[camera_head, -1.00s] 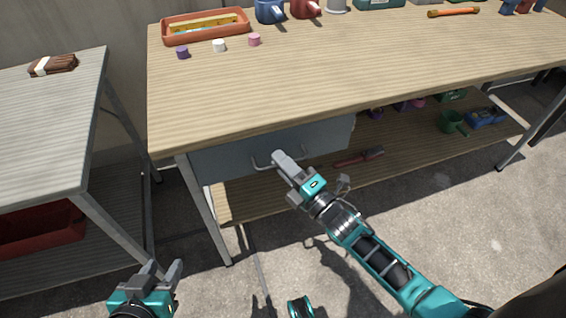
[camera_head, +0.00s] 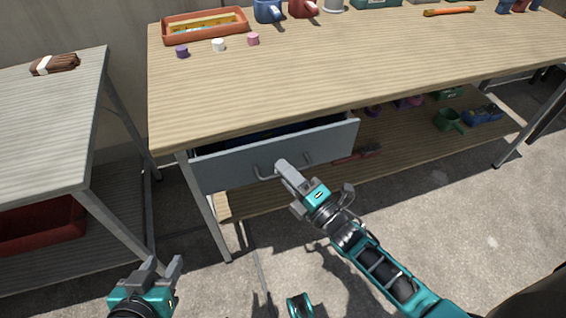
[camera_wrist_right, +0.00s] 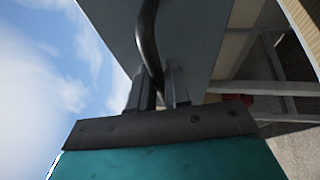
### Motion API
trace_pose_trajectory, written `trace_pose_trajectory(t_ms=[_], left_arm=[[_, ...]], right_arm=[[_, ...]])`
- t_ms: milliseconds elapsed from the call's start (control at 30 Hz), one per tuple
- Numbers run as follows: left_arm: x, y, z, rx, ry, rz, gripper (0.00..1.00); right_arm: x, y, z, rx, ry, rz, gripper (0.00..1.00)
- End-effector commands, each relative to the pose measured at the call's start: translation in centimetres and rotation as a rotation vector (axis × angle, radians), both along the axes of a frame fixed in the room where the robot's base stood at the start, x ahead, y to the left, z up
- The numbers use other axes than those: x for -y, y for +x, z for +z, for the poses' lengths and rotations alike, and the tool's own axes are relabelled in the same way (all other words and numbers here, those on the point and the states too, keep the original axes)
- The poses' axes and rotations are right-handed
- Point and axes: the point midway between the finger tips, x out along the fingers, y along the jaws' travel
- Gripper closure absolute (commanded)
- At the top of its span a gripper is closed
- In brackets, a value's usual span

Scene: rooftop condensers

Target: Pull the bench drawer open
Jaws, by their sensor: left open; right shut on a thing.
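The bench drawer (camera_head: 235,165) is a grey-blue drawer under the left part of the wooden bench top. It stands partly open, with a dark gap and some blue contents showing above its front. Its bar handle (camera_head: 262,174) is on the front face. My right gripper (camera_head: 281,165) is shut on the handle, which also shows between the fingers in the right wrist view (camera_wrist_right: 147,40). The fingers partly hide the handle in the head view. My left gripper (camera_head: 163,268) is open and empty, low at the left, away from the bench.
The bench top (camera_head: 330,70) carries an orange tray (camera_head: 205,25), small caps and mugs. A lower shelf (camera_head: 400,150) holds a red-handled tool (camera_head: 357,154) and a green cup (camera_head: 447,119). A side table (camera_head: 50,120) stands left. The floor in front is clear.

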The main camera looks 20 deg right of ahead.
Motion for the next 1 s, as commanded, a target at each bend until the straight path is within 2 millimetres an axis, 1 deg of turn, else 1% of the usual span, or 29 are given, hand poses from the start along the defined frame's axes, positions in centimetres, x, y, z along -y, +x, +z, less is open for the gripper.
trace_pose_trajectory(t_ms=[33,167,300,500,600,700,800,900,1000], left_arm=[[0.0,0.0,0.7,0.0,-0.002,0.001,0.57],[0.1,0.0,1.7,-0.001,-0.001,0.001,0.57],[0.1,-0.1,2.7,-0.003,-0.001,0.0,0.57],[0.0,-0.2,3.8,-0.003,-0.001,0.0,0.57],[0.0,-0.2,4.1,-0.004,0.002,-0.002,0.57],[-0.1,-0.2,4.3,-0.004,0.005,-0.004,0.57],[-0.1,-0.2,4.4,-0.004,0.007,-0.005,0.57],[-0.2,-0.3,4.5,-0.005,0.008,-0.006,0.57],[-0.2,-0.3,4.6,-0.005,0.008,-0.006,0.57]], right_arm=[[0.1,-1.1,0.1,-0.006,0.0,-0.001,1.0],[0.2,-4.0,0.2,-0.008,-0.001,-0.002,1.0],[0.3,-7.9,0.2,-0.01,0.0,-0.002,1.0],[0.5,-13.2,0.1,-0.008,-0.001,-0.002,1.0],[0.6,-15.4,0.1,-0.006,0.0,-0.002,1.0],[0.7,-17.3,0.0,-0.006,-0.001,-0.002,1.0],[0.7,-18.8,0.0,-0.005,-0.001,-0.001,1.0],[0.7,-19.9,0.0,-0.004,-0.001,-0.001,1.0],[0.7,-20.6,0.0,-0.001,-0.002,-0.001,1.0]])
